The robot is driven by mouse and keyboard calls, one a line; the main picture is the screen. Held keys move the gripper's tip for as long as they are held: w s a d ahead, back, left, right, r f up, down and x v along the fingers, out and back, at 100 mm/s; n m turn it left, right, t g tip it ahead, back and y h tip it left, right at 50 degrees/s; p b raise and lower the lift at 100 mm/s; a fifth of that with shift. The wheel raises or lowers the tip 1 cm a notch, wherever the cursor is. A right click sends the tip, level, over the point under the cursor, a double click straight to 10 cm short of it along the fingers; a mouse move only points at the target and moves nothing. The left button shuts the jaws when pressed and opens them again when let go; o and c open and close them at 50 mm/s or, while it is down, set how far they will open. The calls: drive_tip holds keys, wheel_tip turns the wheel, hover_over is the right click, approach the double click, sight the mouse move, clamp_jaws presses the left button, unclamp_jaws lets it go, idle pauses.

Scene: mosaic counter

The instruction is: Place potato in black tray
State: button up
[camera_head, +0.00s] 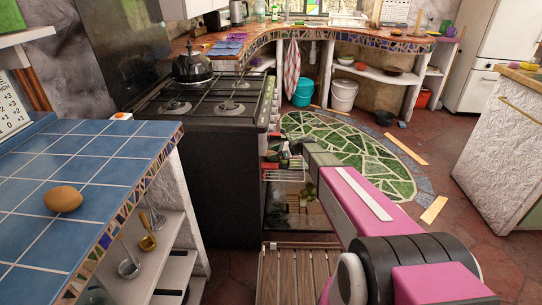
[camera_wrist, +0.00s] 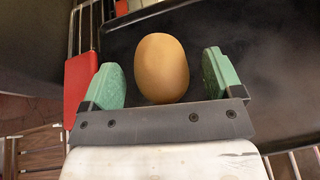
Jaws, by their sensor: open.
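A tan, smooth, rounded potato (camera_wrist: 162,68) is between the two green fingers of my gripper (camera_wrist: 163,77) in the wrist view. The fingers are open, with a small gap on each side of it. A dark, smooth surface (camera_wrist: 255,50) lies behind it; I cannot tell whether this is the black tray or whether the potato rests on it. In the head view my gripper (camera_head: 281,160) is low by the stove's open front, small and partly hidden. Another brown, rounded potato-like thing (camera_head: 63,198) lies on the blue tiled counter.
The black stove (camera_head: 215,165) carries a kettle (camera_head: 193,68). Wire rack bars (camera_head: 285,175) show at its open front. The blue tiled counter (camera_head: 95,160) is mostly clear. A slatted wooden piece (camera_head: 297,275) lies low in front. A green mosaic (camera_head: 350,150) covers the floor beyond.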

drive_tip(key=v, duration=0.9)
drive_tip(key=shift+d+r, duration=0.15)
drive_tip(key=shift+d, duration=0.15)
drive_tip(key=shift+s+d, duration=0.15)
drive_tip(key=shift+s, duration=0.05)
drive_tip(key=s+n+h, duration=0.1)
drive_tip(key=s+n, duration=0.1)
drive_tip(key=s, duration=0.1)
drive_tip(key=s+d+n+h, duration=0.1)
drive_tip(key=s+n, duration=0.1)
drive_tip(key=s, duration=0.2)
drive_tip(key=s+f+n+g+h, duration=0.1)
drive_tip(key=s+n+h, duration=0.1)
drive_tip(key=s, duration=0.2)
drive_tip(key=shift+d, duration=0.35)
drive_tip(key=s+d+r+n+h, duration=0.1)
drive_tip(key=s+d+n+h, duration=0.3)
drive_tip(key=s+n, duration=0.3)
drive_tip(key=s+d+n+h, duration=0.5)
drive_tip(key=s+d+n, duration=0.1)
drive_tip(key=s, duration=0.7)
drive_tip(key=shift+d+r+n+g, duration=0.15)
drive_tip(key=shift+r+n+g, duration=0.2)
drive_tip(key=shift+n, duration=0.25)
